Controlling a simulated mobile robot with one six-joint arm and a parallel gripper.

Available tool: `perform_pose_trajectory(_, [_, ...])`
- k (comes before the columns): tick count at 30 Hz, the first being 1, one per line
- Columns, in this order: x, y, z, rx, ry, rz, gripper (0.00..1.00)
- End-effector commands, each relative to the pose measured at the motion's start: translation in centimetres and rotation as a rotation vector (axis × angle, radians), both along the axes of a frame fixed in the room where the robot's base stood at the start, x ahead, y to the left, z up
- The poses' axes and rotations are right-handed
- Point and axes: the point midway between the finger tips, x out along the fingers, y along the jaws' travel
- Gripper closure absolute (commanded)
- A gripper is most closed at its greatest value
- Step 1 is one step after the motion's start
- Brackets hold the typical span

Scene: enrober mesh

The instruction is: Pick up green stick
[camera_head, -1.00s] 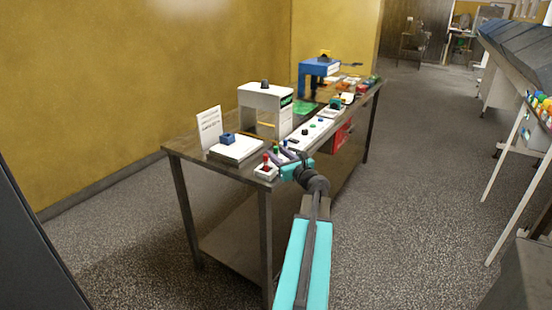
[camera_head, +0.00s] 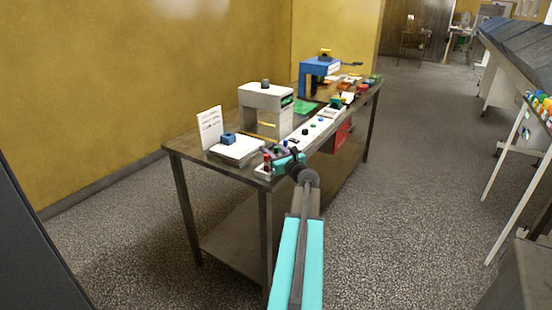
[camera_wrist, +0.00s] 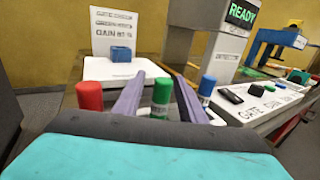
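The green stick (camera_wrist: 161,96) stands upright in the wrist view, between the two grey-purple fingers of my gripper (camera_wrist: 158,92). The fingers are spread, with a gap visible on each side of the stick, so my gripper is open around or just in front of it; the exact depth is hard to tell. In the head view my gripper (camera_head: 279,158) is at the near end of the table, where it and my wrist largely cover the green stick. The stick's lower end is hidden by my gripper body in the wrist view.
A red stick (camera_wrist: 90,96) stands to the left of the green one and a blue stick (camera_wrist: 206,87) to the right, both close to the fingers. A white block with a blue part (camera_wrist: 121,54) and a sign stand behind. A control strip (camera_wrist: 262,100) lies right.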

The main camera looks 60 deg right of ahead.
Motion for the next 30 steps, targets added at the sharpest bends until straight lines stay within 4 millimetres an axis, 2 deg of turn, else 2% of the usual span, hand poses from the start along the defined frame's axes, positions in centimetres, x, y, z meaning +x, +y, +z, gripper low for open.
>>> perform_pose_trajectory(6, [0.0, 0.0, 0.0, 0.0, 0.0, 0.0, 0.63])
perform_pose_trajectory(8, [0.0, 0.0, 0.0, 0.0, 0.0, -0.001, 0.71])
perform_pose_trajectory(13, [-0.1, 0.0, 0.0, 0.0, 0.0, -0.001, 1.0])
perform_pose_trajectory(23, [-0.1, -0.1, 0.1, 0.0, 0.0, -0.001, 1.0])
perform_pose_trajectory(30, [-0.1, -0.1, 1.0, -0.001, 0.0, -0.001, 1.0])
